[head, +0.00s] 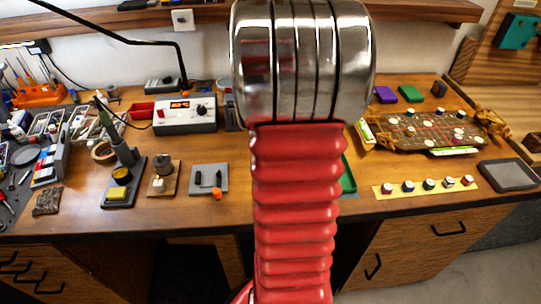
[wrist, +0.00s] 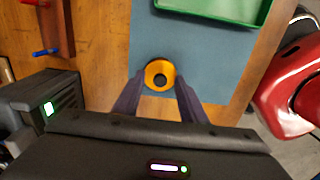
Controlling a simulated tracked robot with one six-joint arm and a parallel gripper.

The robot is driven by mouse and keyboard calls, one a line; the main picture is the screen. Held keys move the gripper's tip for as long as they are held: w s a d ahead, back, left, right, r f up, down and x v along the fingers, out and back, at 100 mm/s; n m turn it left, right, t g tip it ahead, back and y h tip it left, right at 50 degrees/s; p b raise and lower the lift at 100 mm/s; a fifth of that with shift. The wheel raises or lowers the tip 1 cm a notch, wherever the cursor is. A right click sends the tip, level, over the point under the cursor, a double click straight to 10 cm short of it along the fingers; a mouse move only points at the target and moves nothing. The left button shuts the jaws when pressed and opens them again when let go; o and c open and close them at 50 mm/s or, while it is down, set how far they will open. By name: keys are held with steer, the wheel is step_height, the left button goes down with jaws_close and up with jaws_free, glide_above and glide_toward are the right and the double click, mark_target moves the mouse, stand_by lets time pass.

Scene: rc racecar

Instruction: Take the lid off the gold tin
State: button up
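A round golden-yellow thing with a dark round centre, which looks like the gold tin (wrist: 160,76), is on the blue-grey mat (wrist: 205,55) in the wrist view. My gripper (wrist: 160,80) has its two dark fingers apart, one on each side of the tin, with narrow gaps seen from above. I cannot tell how high the fingertips are or whether a lid is separate from the tin.
A green tray (wrist: 215,8) lies on the mat beyond the tin; its edge shows in the head view (head: 348,178). A dark box with a green light (wrist: 45,110) is at the left. A soldering station (head: 185,113) stands left of my arm, a racecar chassis (head: 425,130) right.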

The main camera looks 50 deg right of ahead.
steer(key=shift+c, duration=0.3)
jaws_close()
step_height(320, 180, up, 10)
stand_by(0.8)
stand_by(0.4)
